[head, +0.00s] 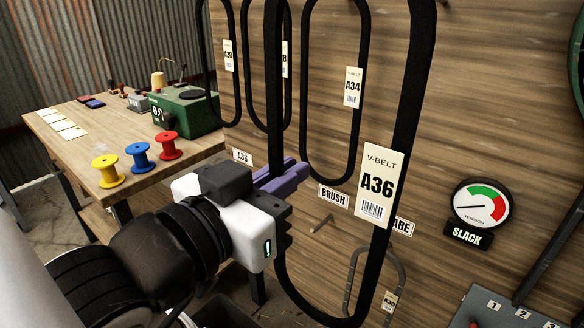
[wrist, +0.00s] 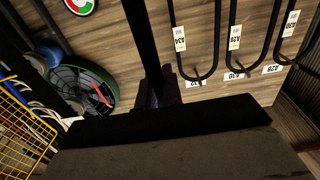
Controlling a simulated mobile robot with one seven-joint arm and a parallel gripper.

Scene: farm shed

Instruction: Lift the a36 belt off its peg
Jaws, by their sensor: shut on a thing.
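The A36 belt (head: 410,110) is a long black loop with a cream V-BELT A36 tag (head: 377,185) on its right strand. It hangs large in the front of the head view, and its top runs out of the picture, so its peg is hidden. My gripper (head: 283,176), with purple fingers, is shut on the belt's left strand (head: 274,100). In the wrist view the fingers (wrist: 158,90) close around the dark strand (wrist: 141,40). The belt's bottom curve hangs below my gripper.
Other tagged belts, including A34 (head: 366,60), hang on the wooden board behind. A small A36 label (head: 243,156) is on the board. A tension gauge (head: 482,205) reading SLACK is at right, above a grey control box (head: 500,308). A workbench (head: 75,135) with coloured spools stands at left.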

